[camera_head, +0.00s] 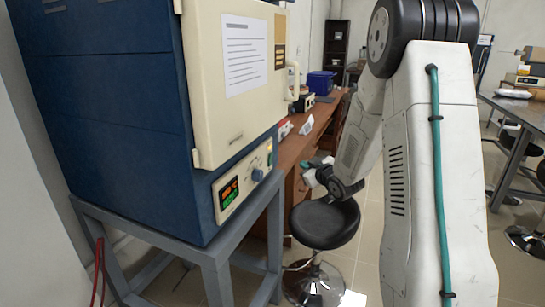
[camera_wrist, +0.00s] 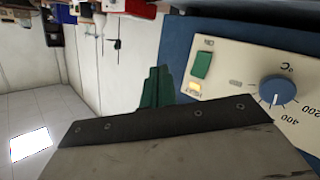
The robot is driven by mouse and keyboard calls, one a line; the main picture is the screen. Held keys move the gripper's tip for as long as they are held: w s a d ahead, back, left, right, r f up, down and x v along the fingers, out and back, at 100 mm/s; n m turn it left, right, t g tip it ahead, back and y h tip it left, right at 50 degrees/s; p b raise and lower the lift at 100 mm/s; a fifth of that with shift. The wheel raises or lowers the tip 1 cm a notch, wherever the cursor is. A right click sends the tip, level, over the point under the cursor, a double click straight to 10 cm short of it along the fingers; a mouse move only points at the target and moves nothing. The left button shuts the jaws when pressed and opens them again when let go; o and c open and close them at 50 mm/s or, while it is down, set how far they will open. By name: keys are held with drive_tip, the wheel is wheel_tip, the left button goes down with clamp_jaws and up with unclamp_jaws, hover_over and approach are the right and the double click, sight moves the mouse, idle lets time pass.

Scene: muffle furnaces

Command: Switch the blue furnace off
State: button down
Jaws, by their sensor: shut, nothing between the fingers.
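The blue furnace (camera_head: 120,90) stands on a grey metal stand at the left, its cream door (camera_head: 235,90) closed. Its cream control panel (camera_head: 240,185) has a lit display (camera_head: 229,193) with red and green areas and a blue knob (camera_head: 258,175). In the wrist view the panel shows turned, with a green rocker switch (camera_wrist: 202,64), a glowing amber lamp (camera_wrist: 194,89) and the blue knob (camera_wrist: 277,90). My gripper (camera_head: 307,165) is shut and empty, to the right of the panel. Its green fingertips (camera_wrist: 158,72) appear beside the switch; I cannot tell whether they touch anything.
A black round stool (camera_head: 325,224) stands below my gripper. A long wooden bench (camera_head: 300,145) with a blue box (camera_head: 320,82) runs behind it. A grey-topped table (camera_head: 520,108) is at the right. Tiled floor is visible around the stool.

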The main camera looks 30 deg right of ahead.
drive_tip(key=w+a+r, duration=0.1)
drive_tip(key=w+a, duration=0.4)
drive_tip(key=w, duration=0.2)
drive_tip(key=shift+a, duration=0.25)
idle(2.0)
drive_tip(key=shift+w+a, duration=0.25)
drive_tip(key=shift+w+a+r, duration=0.1)
drive_tip(key=shift+w+a, duration=0.05)
drive_tip(key=shift+w, duration=0.1)
idle(0.6)
idle(0.4)
drive_tip(key=shift+s+d, duration=0.45)
drive_tip(key=shift+s, duration=0.15)
drive_tip(key=s+d, duration=0.1)
drive_tip(key=s, duration=0.1)
drive_tip(key=s+d, duration=0.2)
drive_tip(key=shift+f, duration=0.4)
